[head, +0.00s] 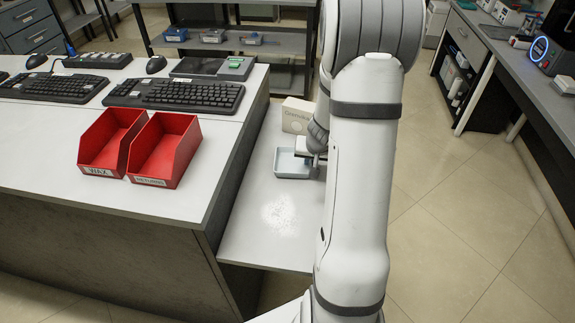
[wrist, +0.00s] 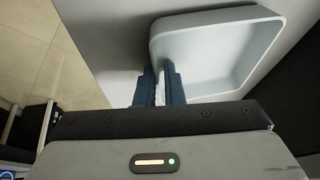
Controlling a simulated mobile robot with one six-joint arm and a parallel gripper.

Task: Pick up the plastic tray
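The plastic tray (head: 291,176) is pale blue-white, shallow and rectangular. In the head view it sits on the low white shelf, its right end partly hidden by my arm. My gripper (head: 312,157) is at the tray's right side. In the wrist view the tray (wrist: 215,22) fills the upper right. My gripper's blue fingers (wrist: 160,82) stand on either side of its near-left wall, one outside and one inside. The fingers are close together, with the pale wall filling the narrow gap. I cannot see any clear lift off the shelf.
A white box (head: 297,114) stands just behind the tray. White specks (head: 280,213) lie on the low shelf (head: 262,242) in front. The taller desk at left holds two red bins (head: 165,150) and keyboards (head: 185,95). Floor is open at right.

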